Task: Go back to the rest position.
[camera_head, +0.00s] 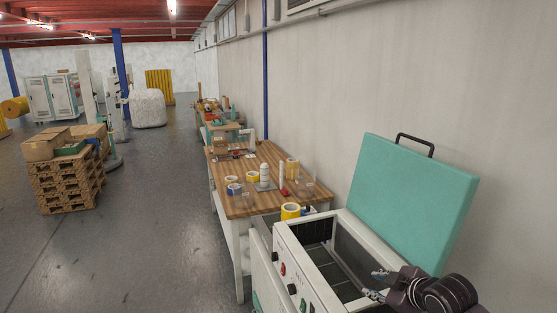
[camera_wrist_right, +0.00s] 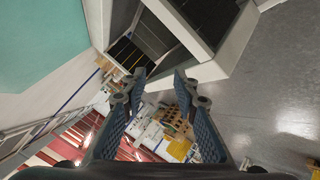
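My right gripper (camera_head: 376,284) is at the lower right of the head view, over the near right part of the white machine (camera_head: 283,240). Its two fingers are apart with nothing visible between them. The right wrist view also shows the open fingers (camera_wrist_right: 160,84), with the machine's dark interior beyond their tips. The machine's teal lid (camera_head: 410,200) stands raised, with a black handle on top. My left gripper is not in the head view.
Another yellow roll (camera_head: 290,211) is by the machine's far edge. Stacked pallets with boxes (camera_head: 66,185) stand at left. The floor between (camera_head: 150,230) is clear.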

